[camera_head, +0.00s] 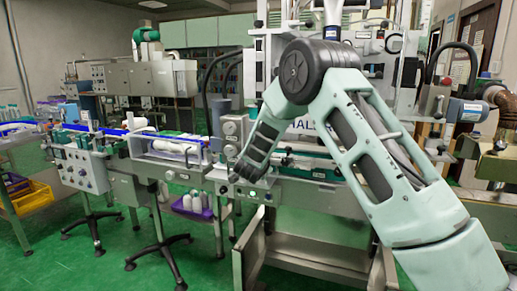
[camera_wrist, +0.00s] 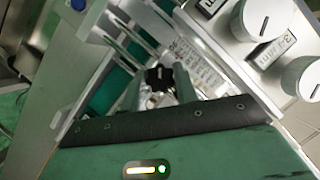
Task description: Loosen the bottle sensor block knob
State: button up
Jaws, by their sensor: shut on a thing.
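The bottle sensor block knob (camera_wrist: 158,77) is a small black lobed knob, near the middle of the wrist view. My gripper (camera_wrist: 159,86) is shut on it, with a finger on either side. Parts of the knob and its mount are hidden by the fingers and the dark edge of my wrist. In the head view my gripper (camera_head: 238,180) reaches down to the front of the conveyor machine, left of centre. I cannot make out the knob there.
Two silver dials (camera_wrist: 264,19) on a grey control box sit close to the right of my gripper in the wrist view. The conveyor (camera_head: 180,147) with white bottles runs left. A purple bin (camera_head: 190,208) hangs below.

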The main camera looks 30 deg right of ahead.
jog(key=shift+a+r+n+g+p, duration=0.15)
jog(key=shift+n+g+p, duration=0.35)
jog(key=shift+p, duration=0.95)
jog(key=o, duration=1)
jog(key=shift+c, duration=0.2)
jog(key=b+v, duration=0.1)
jog(key=v, duration=1.6)
jog(key=shift+a+f, duration=0.2)
jog(key=shift+f, duration=0.1)
jog(key=shift+s, duration=0.1)
